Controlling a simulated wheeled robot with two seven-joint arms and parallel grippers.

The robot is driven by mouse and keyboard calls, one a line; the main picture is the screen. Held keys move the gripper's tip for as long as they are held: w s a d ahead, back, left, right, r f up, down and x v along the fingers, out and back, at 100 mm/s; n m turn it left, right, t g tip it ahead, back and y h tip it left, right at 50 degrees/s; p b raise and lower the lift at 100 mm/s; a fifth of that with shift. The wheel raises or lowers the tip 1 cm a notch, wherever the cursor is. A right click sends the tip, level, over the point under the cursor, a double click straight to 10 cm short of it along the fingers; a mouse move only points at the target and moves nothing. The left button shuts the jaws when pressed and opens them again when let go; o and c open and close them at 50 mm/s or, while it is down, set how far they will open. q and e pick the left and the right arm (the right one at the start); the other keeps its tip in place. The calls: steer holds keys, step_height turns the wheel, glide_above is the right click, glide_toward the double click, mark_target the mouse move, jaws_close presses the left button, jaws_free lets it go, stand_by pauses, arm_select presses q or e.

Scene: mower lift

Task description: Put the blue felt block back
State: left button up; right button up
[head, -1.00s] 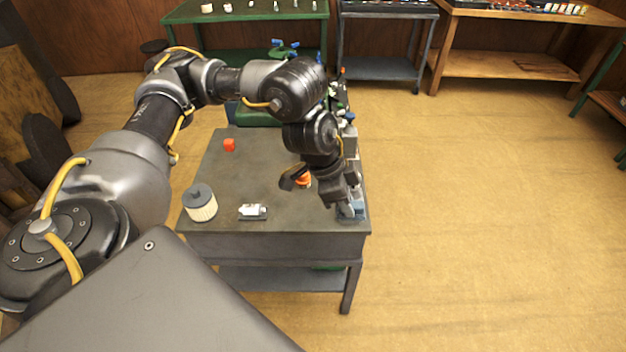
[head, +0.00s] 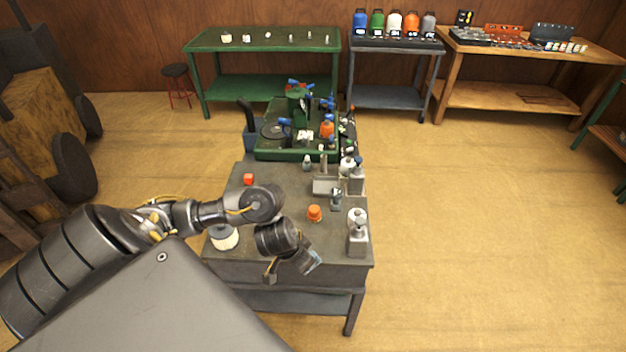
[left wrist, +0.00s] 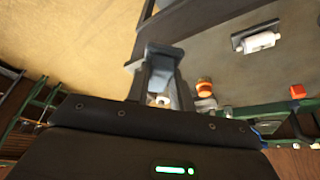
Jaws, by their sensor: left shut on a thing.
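My left gripper (head: 297,262) is over the front edge of the grey cart top (head: 225,195), tilted. It is shut on a small grey-blue block, which I take to be the blue felt block (head: 309,260). In the left wrist view the block (left wrist: 163,50) shows between the two fingers (left wrist: 158,70), partly hidden by them. It is held clear of the cart top. My right gripper is not in view.
A green tray (head: 280,155) with parts stands behind.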

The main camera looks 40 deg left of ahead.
arm_select(q)
steer(key=shift+s+a+f, duration=0.1)
steer(key=shift+a, duration=0.15)
steer(key=shift+f, duration=0.1)
steer(key=w+a+f+b, duration=0.2)
steer(key=w, duration=0.1)
steer(key=w+a+f+b, duration=0.2)
steer(key=w+f, duration=0.1)
steer(key=w, duration=0.1)
steer(key=w+a+f+b, duration=0.2)
steer(key=w+f+b, duration=0.1)
steer(key=shift+w+a+f, duration=0.2)
steer(key=shift+w+a, duration=0.1)
steer(key=shift+w+a+f, duration=0.2)
steer(key=shift+w+f, duration=0.15)
steer(key=shift+w, duration=0.05)
steer(key=shift+w+f, duration=0.1)
steer(key=shift+f, duration=0.15)
steer(key=shift+w+a+f+b, duration=0.15)
steer(key=shift+f+b, duration=0.35)
steer(key=shift+f, duration=1.1)
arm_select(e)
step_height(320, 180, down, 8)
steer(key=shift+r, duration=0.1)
